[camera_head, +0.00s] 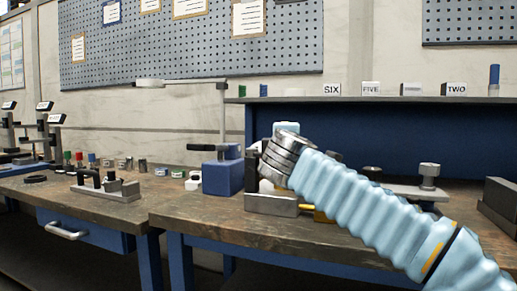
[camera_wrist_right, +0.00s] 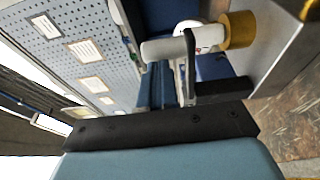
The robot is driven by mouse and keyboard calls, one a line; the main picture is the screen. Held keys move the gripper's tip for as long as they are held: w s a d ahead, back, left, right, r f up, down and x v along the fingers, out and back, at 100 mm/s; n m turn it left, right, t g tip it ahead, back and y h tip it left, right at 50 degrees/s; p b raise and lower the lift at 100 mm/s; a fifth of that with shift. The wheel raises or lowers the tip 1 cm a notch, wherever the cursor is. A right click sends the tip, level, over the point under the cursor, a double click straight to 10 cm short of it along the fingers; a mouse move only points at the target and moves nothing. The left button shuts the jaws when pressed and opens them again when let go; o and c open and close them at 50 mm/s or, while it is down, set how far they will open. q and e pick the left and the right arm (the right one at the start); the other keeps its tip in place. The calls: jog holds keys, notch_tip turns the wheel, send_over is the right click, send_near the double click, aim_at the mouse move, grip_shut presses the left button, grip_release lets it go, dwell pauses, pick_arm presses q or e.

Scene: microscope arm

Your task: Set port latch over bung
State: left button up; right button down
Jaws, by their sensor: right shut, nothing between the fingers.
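In the right wrist view a brass collar (camera_wrist_right: 238,30) sits against a grey metal block (camera_wrist_right: 280,45). A white rounded piece (camera_wrist_right: 205,37), likely the bung, is at the collar's end, and a white cylinder (camera_wrist_right: 163,49) extends left of it. I cannot tell which part is the port latch. My right gripper (camera_wrist_right: 188,38) is shut and empty; its dark fingers overlap the white parts in view, and contact is unclear. In the head view the grey block (camera_head: 268,203) and a brass bit (camera_head: 308,210) show under my right arm, which hides the gripper's fingers. My left gripper is out of view.
A blue box (camera_head: 222,177) with a dark lever stands left of the block, near a tall post (camera_head: 222,115) with a horizontal arm. A black-handled fixture (camera_head: 105,187) and several small bottles stand on the left bench. A blue shelf (camera_head: 400,101) runs behind.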

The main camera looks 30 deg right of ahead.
jog(key=w+d+n+t+y+p, duration=0.1)
jog(key=d+n+t+y+p, duration=0.1)
jog(key=d+y+p, duration=0.1)
jog(key=w+d+n+y+p, duration=0.1)
jog(key=y+p, duration=0.1)
jog(key=shift+w+d+r+n+t, duration=0.15)
jog(key=shift+w+d+n+t, duration=0.15)
jog(key=shift+n+t, duration=0.1)
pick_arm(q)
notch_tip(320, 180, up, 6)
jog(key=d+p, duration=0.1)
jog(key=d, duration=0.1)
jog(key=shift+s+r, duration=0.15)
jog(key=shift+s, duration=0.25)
pick_arm(e)
jog(key=shift+w+d, duration=0.6)
jog(key=shift+w, duration=0.2)
